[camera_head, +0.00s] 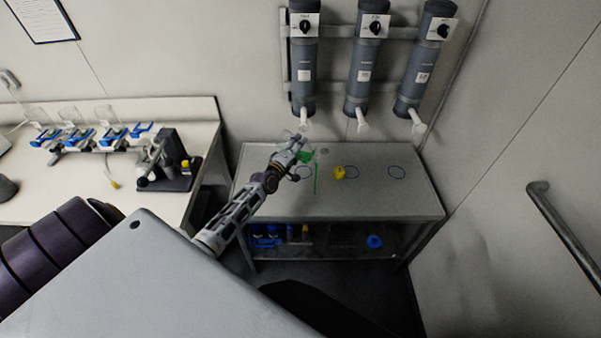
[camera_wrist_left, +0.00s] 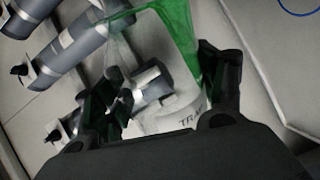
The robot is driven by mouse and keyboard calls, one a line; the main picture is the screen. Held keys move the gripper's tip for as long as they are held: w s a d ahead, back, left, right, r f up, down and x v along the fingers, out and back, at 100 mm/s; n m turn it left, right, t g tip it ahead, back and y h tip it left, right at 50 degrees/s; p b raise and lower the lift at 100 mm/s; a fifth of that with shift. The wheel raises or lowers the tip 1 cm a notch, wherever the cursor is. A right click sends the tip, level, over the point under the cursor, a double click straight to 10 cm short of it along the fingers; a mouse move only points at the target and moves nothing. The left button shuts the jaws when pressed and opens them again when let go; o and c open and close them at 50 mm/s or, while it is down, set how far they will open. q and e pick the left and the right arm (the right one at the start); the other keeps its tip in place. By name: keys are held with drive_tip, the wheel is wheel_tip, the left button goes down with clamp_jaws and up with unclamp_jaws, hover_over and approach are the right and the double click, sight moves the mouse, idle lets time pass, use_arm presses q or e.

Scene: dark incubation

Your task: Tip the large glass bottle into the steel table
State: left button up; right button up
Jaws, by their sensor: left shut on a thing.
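My left gripper (camera_head: 296,158) is shut on the large glass bottle (camera_head: 306,156) above the left part of the steel table (camera_head: 405,207). The bottle is clear with green liquid in it and looks tilted. A thin green streak (camera_head: 315,181) shows below it; I cannot tell whether it is falling liquid or lies on the table. In the left wrist view, the bottle (camera_wrist_left: 184,38) is between the fingers of my left gripper (camera_wrist_left: 165,85), with green near its far end and a partly hidden printed label. My right gripper is not in view.
Several grey cylinders with white spouts (camera_head: 364,88) hang on the wall above. A bench with a microscope-like device (camera_head: 167,165) is at left. The table's right part is clear.

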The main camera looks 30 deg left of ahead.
use_arm(q)
drive_tip(key=shift+r, duration=0.2)
drive_tip(key=shift+d+r+m, duration=0.2)
drive_tip(key=shift+r+m, duration=0.05)
drive_tip(key=shift+m, duration=0.25)
drive_tip(key=shift+d+r+m, duration=0.15)
drive_tip(key=shift+r+m, duration=0.1)
drive_tip(key=shift+m, duration=0.05)
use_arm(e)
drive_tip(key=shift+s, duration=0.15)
use_arm(q)
drive_tip(key=shift+r, duration=0.15)
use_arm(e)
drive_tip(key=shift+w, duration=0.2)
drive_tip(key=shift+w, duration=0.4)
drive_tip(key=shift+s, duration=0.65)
